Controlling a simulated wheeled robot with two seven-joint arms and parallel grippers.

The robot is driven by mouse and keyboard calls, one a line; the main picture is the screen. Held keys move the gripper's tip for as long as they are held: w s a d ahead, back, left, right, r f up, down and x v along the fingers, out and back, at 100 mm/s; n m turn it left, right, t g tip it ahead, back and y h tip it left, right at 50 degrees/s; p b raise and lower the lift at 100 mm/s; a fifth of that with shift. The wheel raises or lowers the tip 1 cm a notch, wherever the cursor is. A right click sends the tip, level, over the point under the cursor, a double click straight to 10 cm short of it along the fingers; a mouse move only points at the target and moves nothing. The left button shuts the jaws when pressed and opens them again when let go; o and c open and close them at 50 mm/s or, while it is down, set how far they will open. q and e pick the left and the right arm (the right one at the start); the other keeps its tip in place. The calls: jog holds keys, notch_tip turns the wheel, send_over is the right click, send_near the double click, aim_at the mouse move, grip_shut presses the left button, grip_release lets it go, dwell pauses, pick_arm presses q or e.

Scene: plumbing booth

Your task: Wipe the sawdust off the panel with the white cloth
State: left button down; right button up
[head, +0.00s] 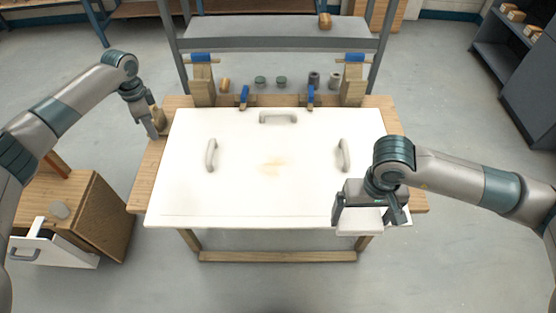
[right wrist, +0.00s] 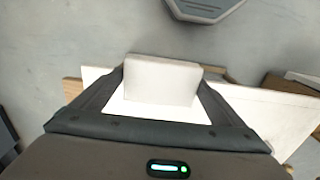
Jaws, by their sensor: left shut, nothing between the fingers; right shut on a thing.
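The white panel (head: 230,195) lies flat on the wooden workbench, with grey handles near its left, right and far edges. A faint tan patch of sawdust (head: 273,167) is near its middle. My right gripper (head: 369,218) is at the panel's front right corner, shut on the white cloth (head: 360,222), a folded block. The cloth also shows between the fingers in the right wrist view (right wrist: 161,80). I cannot tell whether the cloth touches the panel. My left gripper (head: 157,132) is shut and empty beside the panel's far left edge.
Blue-handled clamps (head: 244,97) stand along the panel's far edge, with small fittings (head: 281,81) behind them. Wooden posts with blue tops (head: 203,80) flank them under a grey shelf (head: 275,30). A wooden cabinet (head: 105,215) with an open white drawer (head: 55,247) is at left.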

pick_arm(q)
jog(key=shift+f+b, duration=1.65)
jog(key=shift+f, duration=0.35)
pick_arm(e)
jog(key=shift+f, duration=1.95)
pick_arm(q)
jog(key=shift+f+b, duration=1.2)
jog(key=shift+f, duration=1.75)
pick_arm(e)
jog(key=shift+f, duration=1.2)
send_over(301, 197)
jog(key=w+a+r, duration=0.2)
jog(key=w+a, duration=0.2)
jog(key=a, duration=0.4)
jog(key=w+a+r, duration=0.3)
jog(key=w+a, duration=0.1)
jog(key=a, duration=0.3)
jog(key=shift+a, duration=0.4)
